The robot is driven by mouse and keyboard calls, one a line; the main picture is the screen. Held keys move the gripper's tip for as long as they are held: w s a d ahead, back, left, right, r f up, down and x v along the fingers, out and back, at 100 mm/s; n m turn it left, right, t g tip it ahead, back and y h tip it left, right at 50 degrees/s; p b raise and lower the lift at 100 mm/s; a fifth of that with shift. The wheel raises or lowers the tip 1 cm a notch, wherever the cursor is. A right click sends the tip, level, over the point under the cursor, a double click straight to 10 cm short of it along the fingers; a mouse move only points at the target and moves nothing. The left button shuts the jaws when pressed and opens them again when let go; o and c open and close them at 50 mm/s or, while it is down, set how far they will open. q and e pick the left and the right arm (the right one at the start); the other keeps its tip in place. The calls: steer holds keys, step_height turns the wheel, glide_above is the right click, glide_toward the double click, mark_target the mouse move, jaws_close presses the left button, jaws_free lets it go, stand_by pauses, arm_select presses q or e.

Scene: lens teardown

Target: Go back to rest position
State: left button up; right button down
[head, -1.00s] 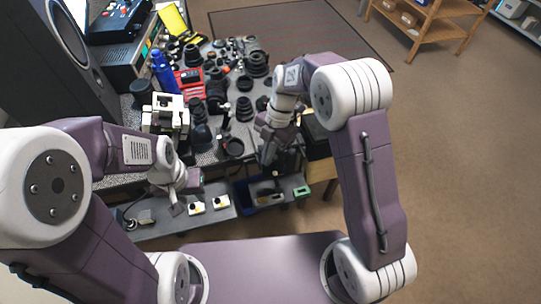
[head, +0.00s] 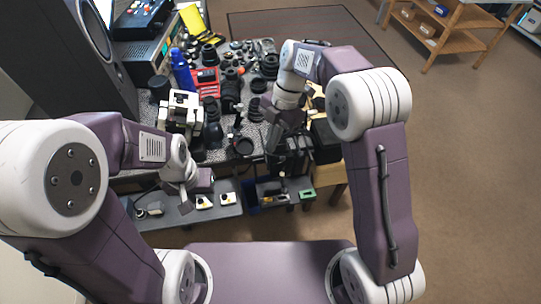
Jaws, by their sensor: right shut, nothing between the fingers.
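My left gripper (head: 189,198) hangs at the near edge of the cluttered table, above the low grey shelf. Its fingers are small and partly hidden, so I cannot tell whether it is open. My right gripper (head: 272,138) points down at the table's right front part, beside a dark round lens part (head: 242,147). It is shut and empty. The table (head: 226,158) holds many black lens parts.
A white and black device (head: 181,112), a blue bottle (head: 182,70) and a red case (head: 206,82) stand on the table. A large speaker (head: 72,50) is at left. A wooden shelf (head: 452,30) stands far right. The brown floor at right is clear.

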steer(key=shift+d+r, duration=1.55)
steer(key=shift+r, duration=1.4)
steer(key=s+d+m+t+p, duration=0.1)
steer(key=s+d+m, duration=0.3)
steer(key=s+d, duration=0.1)
steer(key=s+d+f+m+t+h, duration=0.1)
steer(key=s+d+f+m, duration=0.3)
steer(key=m, duration=0.7)
steer(key=s+d+f+m+t+h, duration=0.1)
steer(key=s+d+f+m, duration=0.3)
steer(key=m, duration=0.8)
steer(key=shift+s+d+f+m+t+h, duration=0.2)
steer(key=shift+s+f+m+t+h, duration=0.15)
steer(key=shift+f+t, duration=0.4)
